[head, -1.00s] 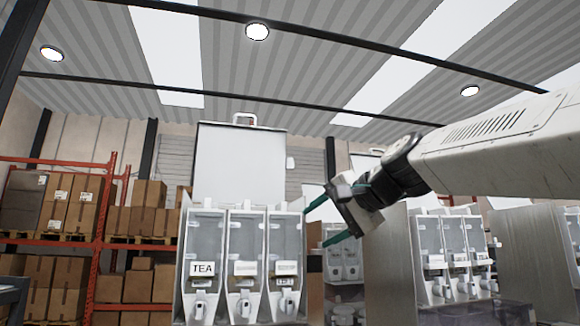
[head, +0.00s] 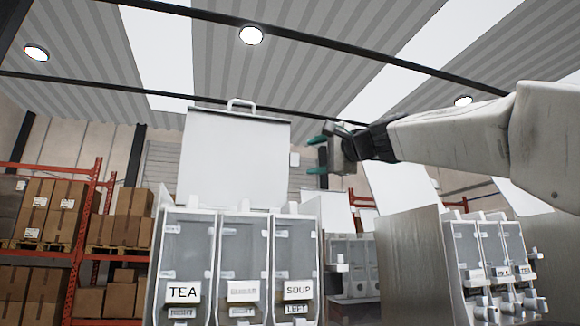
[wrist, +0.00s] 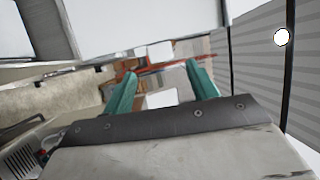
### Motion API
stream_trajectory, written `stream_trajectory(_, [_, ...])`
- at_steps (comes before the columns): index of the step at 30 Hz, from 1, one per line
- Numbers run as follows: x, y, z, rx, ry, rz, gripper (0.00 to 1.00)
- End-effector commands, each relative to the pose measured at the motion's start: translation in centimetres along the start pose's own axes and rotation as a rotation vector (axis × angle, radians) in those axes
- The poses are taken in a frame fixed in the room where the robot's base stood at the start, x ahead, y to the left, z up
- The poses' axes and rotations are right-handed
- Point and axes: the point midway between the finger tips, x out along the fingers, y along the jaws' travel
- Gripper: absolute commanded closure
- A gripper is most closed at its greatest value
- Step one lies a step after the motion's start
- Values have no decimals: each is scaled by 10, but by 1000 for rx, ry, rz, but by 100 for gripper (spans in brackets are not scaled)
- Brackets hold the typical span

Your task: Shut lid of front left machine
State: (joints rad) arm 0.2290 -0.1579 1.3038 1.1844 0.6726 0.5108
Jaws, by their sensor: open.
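The front left machine (head: 238,262) is a white dispenser with three clear bins; one label reads TEA, another SOUP above LEFT, and the middle one is unclear. Its lid (head: 235,160) stands open, upright behind the bins, with a handle (head: 242,103) on its top edge. My gripper (head: 317,155) is open and empty, to the right of the lid at about its mid height. Its teal fingers point left, apart from the lid in the picture. In the wrist view the open fingers (wrist: 162,80) show nothing between them, and a large white panel fills the top.
Another dispenser (head: 490,265) stands to the right behind a grey side panel (head: 412,265), with its lid (head: 400,187) raised. A further machine (head: 350,255) shows in the gap behind. Shelves with cartons (head: 50,210) stand at the left. The space above the front bins is clear.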

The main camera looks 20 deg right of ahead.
Motion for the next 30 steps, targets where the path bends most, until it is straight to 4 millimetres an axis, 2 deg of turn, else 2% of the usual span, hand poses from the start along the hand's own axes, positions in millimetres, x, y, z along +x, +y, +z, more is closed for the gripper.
stream_trajectory(10, [52, 0, 7, 2, -12, -2, 42])
stream_trajectory(15, [72, -1, 7, 1, -10, -3, 42])
stream_trajectory(19, [78, -1, 6, 1, -8, -2, 42])
stream_trajectory(26, [78, -1, 4, 1, -5, -2, 42])
stream_trajectory(29, [78, -1, 4, 1, -5, -2, 64])
stream_trajectory(30, [78, -1, 4, 1, -5, -2, 75])
